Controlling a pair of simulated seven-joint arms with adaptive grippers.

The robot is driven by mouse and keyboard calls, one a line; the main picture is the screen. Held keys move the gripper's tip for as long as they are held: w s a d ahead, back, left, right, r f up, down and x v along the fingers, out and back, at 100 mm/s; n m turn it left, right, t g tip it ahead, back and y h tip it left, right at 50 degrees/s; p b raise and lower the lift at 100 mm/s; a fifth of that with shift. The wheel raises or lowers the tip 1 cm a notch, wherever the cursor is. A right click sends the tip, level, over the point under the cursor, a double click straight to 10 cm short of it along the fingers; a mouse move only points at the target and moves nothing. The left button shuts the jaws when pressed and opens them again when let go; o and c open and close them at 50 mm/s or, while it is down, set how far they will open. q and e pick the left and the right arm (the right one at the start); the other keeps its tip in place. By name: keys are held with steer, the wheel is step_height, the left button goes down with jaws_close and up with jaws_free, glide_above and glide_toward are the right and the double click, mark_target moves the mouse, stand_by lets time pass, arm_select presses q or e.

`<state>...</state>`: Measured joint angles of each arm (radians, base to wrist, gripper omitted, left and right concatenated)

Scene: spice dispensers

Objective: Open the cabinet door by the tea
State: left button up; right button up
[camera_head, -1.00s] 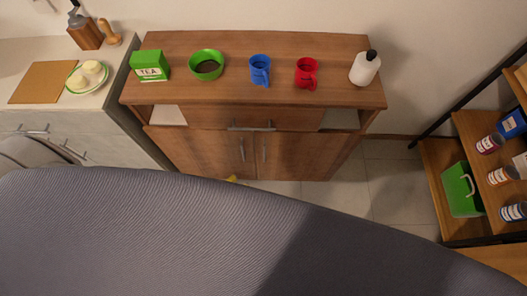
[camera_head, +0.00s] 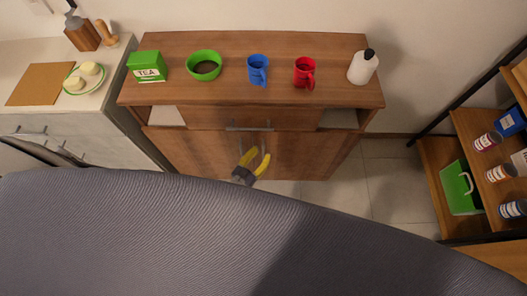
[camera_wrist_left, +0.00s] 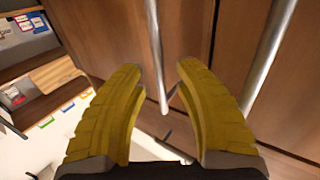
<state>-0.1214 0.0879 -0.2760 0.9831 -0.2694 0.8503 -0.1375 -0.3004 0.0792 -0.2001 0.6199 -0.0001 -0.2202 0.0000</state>
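The green tea box (camera_head: 149,67) stands at the left end of the wooden cabinet's top (camera_head: 220,38). Below are a left door (camera_head: 195,152) and a right door (camera_head: 305,156), both looking shut, with upright metal handles near the middle. My left gripper (camera_head: 259,154), with yellow fingers, is in front of the doors by the handles and partly covers them. In the left wrist view the gripper (camera_wrist_left: 160,67) is open, with one bar handle (camera_wrist_left: 155,45) showing between its fingers; contact cannot be told. The other handle (camera_wrist_left: 269,50) is to its right. My right gripper is not in view.
A green bowl (camera_head: 204,66), blue mug (camera_head: 258,70), red mug (camera_head: 304,72) and white bottle (camera_head: 363,67) also stand on the cabinet. A drawer handle (camera_head: 249,127) is above the doors. A counter adjoins at left; a shelf with a green box (camera_head: 460,188) stands at right.

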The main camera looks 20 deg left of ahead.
arm_select(q)
steer(key=shift+x, duration=0.95)
jaws_close()
